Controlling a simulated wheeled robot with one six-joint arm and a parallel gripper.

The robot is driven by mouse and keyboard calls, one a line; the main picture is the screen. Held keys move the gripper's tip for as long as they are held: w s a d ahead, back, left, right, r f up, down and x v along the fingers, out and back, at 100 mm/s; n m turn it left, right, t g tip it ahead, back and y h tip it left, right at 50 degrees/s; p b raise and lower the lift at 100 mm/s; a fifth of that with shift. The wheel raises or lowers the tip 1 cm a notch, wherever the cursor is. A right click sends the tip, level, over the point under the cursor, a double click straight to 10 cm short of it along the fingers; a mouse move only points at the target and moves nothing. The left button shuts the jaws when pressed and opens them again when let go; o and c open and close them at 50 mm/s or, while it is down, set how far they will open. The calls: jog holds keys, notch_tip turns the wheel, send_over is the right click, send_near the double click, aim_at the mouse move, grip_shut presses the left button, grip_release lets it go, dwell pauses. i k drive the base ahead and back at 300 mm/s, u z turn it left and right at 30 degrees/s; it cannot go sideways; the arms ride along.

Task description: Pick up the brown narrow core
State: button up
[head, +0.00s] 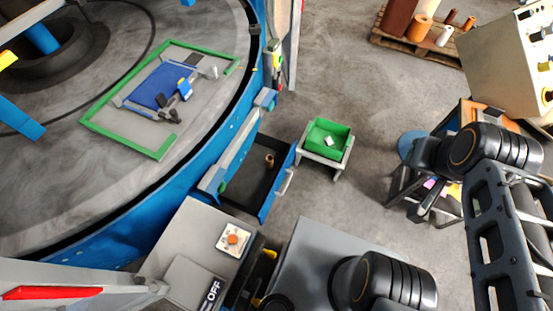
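A small brown core (269,160) stands inside the open dark drawer (246,198) below the rim of the big round machine. It looks upright and narrow, but it is too small to make out well. Other brown narrow cylinders stand on the pallet at the top right, one (451,17) near the middle and one (469,23) at its right. I cannot tell from this view which is the core named. My gripper (424,208) hangs below my arm at the right, far from the drawer and the pallet. Its fingers are too small and dark to read.
A green bin (327,139) with a small white item stands on a stand right of the drawer. The pallet (415,43) also holds larger brown, orange and white rolls. A workbench (480,115) and blue stool (409,146) are near my arm. Bare floor lies between bin and pallet.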

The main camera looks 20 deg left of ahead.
aim_at(268, 158)
jog(key=u, duration=0.05)
jog(key=i, duration=1.25)
jog(key=u, duration=2.65)
